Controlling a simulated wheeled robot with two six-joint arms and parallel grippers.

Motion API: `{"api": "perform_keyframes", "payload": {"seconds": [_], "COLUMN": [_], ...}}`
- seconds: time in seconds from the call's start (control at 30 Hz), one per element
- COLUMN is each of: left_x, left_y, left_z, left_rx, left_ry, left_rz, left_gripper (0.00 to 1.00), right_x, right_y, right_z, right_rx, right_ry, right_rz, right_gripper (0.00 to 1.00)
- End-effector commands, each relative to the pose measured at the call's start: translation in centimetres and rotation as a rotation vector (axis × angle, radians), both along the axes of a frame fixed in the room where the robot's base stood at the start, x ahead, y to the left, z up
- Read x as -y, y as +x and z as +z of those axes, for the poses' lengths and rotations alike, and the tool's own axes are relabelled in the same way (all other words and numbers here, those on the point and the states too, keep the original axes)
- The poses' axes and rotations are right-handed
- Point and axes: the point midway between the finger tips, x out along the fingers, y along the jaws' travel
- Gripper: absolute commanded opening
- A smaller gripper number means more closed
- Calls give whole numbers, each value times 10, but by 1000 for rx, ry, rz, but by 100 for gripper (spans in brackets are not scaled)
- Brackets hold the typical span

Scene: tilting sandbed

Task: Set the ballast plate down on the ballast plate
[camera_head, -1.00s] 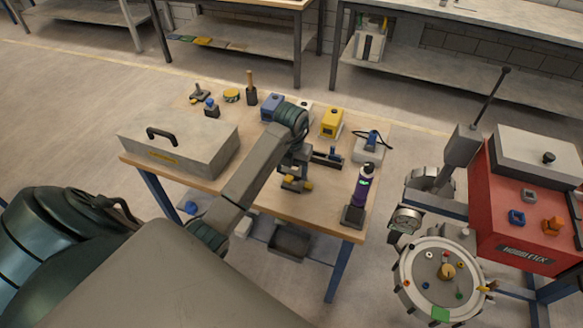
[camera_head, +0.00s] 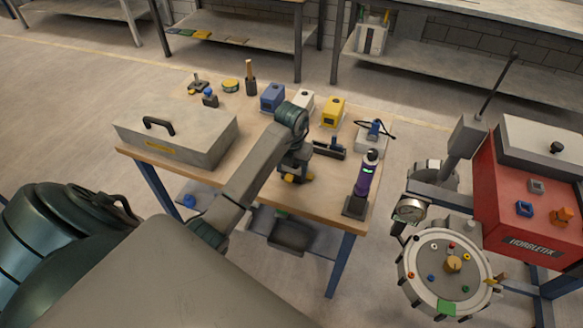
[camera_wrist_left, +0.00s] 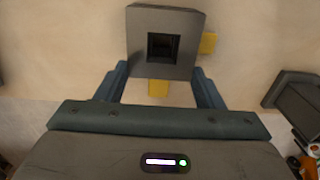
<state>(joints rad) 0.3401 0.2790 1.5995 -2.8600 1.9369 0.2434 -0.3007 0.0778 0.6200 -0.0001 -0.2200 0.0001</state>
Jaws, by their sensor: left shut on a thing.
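My left gripper (camera_head: 296,166) is low over the middle of the wooden table. In the left wrist view its two blue-grey fingers (camera_wrist_left: 160,76) are shut on a dark grey ballast plate (camera_wrist_left: 136,42) with a square hole. Yellow parts (camera_wrist_left: 208,43) show from behind the held plate, at its right and near edges. In the head view, yellow parts (camera_head: 290,178) show just under the gripper. The thing they belong to, which may be the other ballast plate, is mostly hidden. I cannot tell whether the held plate touches it. My right gripper is not in view.
A grey case (camera_head: 190,135) stands on the table's left. Blue (camera_head: 272,97) and yellow (camera_head: 333,112) blocks stand behind the gripper. A purple bottle-like object (camera_head: 366,178) stands to its right. A red machine (camera_head: 505,205) with a round dial plate is off the table's right.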

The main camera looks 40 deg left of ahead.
Motion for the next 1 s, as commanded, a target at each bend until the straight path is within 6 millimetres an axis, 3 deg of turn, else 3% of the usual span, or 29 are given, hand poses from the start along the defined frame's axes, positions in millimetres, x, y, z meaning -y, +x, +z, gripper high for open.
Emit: {"api": "perform_keyframes", "payload": {"seconds": [1.0], "left_x": [0], "left_y": [0], "left_z": [-5], "left_rx": [2], "left_ry": [0], "left_rz": [0], "left_gripper": [38], "right_x": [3], "right_y": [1], "right_z": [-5], "right_rx": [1], "right_ry": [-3], "right_rz": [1], "right_gripper": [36]}}
